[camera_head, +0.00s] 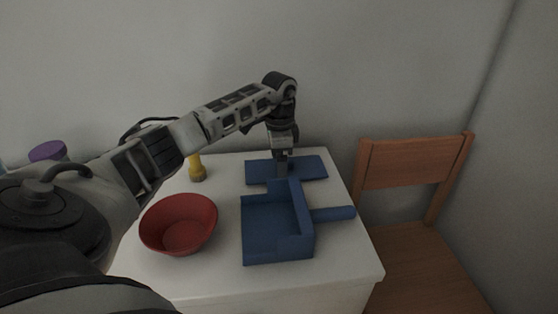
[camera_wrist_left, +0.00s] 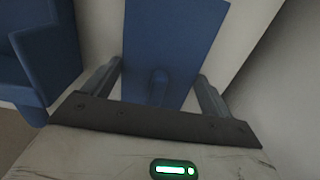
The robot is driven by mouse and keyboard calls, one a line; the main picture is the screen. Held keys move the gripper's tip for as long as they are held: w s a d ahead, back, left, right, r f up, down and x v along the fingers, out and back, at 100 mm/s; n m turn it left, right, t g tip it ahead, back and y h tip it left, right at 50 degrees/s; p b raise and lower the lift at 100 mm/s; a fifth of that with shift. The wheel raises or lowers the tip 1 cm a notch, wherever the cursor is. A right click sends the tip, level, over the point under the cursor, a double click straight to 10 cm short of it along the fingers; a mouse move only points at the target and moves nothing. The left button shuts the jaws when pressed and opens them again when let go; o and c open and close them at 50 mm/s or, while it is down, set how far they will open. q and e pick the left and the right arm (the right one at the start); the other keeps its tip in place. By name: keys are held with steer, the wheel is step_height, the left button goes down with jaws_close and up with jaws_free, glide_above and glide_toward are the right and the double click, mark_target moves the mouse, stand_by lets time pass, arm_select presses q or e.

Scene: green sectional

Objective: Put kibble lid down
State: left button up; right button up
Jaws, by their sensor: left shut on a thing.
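The kibble lid is a flat blue rectangular plate (camera_head: 310,168) at the back right of the white table. My left gripper (camera_head: 283,162) reaches down over it from above and is shut on the lid's small knob. In the left wrist view the lid (camera_wrist_left: 178,35) lies level below the fingers (camera_wrist_left: 158,90), with its knob between them. I cannot tell if the lid touches the tabletop or hangs just above it. An open blue box with a side handle (camera_head: 262,243) sits just in front of the lid. My right gripper is not in view.
The white table (camera_head: 225,270) also holds a red bowl (camera_head: 180,225) at the left and a yellow bottle-like object (camera_head: 197,170) behind it. A purple-topped item (camera_head: 48,150) shows at far left. A wooden chair (camera_head: 410,170) stands right of the table, and a wall is behind.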

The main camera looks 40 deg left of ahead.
arm_select(q)
steer(key=shift+f, duration=0.1)
steer(key=o, duration=0.8)
steer(key=shift+o, duration=0.2)
step_height(320, 180, up, 12)
steer(key=shift+r, duration=0.2)
